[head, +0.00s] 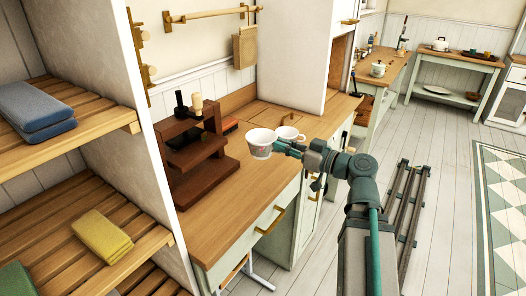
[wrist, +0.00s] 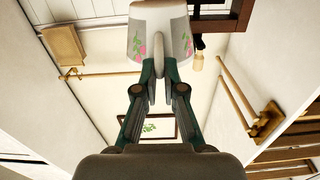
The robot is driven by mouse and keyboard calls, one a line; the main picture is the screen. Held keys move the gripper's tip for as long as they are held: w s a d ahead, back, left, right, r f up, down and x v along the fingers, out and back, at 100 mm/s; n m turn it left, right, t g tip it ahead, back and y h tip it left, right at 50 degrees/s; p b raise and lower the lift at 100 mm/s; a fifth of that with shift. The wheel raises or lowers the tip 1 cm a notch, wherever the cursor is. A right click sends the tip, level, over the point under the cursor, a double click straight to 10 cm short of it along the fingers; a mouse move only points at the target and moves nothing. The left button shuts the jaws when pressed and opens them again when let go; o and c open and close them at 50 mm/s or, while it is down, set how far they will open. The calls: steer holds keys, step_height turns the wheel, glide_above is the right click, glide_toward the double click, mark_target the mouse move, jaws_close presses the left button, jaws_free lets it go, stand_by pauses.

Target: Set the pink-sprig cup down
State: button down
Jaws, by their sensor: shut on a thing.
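The pink-sprig cup (head: 260,146) is white and upright over the wooden counter (head: 226,207) in the head view. In the wrist view the cup (wrist: 142,32) shows pink flowers and green leaves. My gripper (head: 282,148) reaches in from the right and is shut on the cup's near side. Its fingertips (wrist: 160,74) meet at the cup in the wrist view. I cannot tell whether the cup's base touches the counter. The cup's far side is hidden.
A second white cup (head: 290,133) stands close behind on the counter. A dark brown stepped rack (head: 195,158) stands to the left, with a black and a pale mill (head: 197,105) behind it. The front stretch of counter is clear. A white cabinet panel (head: 158,120) edges the left.

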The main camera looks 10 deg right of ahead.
steer(key=w+f+p, duration=0.2)
steer(key=w+f, duration=0.1)
steer(key=w, duration=0.1)
steer(key=w+a+f+p, duration=0.1)
steer(key=w+f, duration=0.2)
steer(key=w, duration=0.1)
steer(key=w+f+p, duration=0.2)
steer(key=w+f, duration=0.1)
steer(key=w, duration=0.1)
steer(key=shift+a+p, duration=0.2)
steer(key=shift+p, duration=0.1)
steer(key=shift+f+p, duration=0.75)
steer(key=shift+f, duration=0.9)
steer(key=shift+f+b, duration=0.15)
steer(key=shift+b, duration=0.15)
steer(key=c, duration=1.3)
jaws_free()
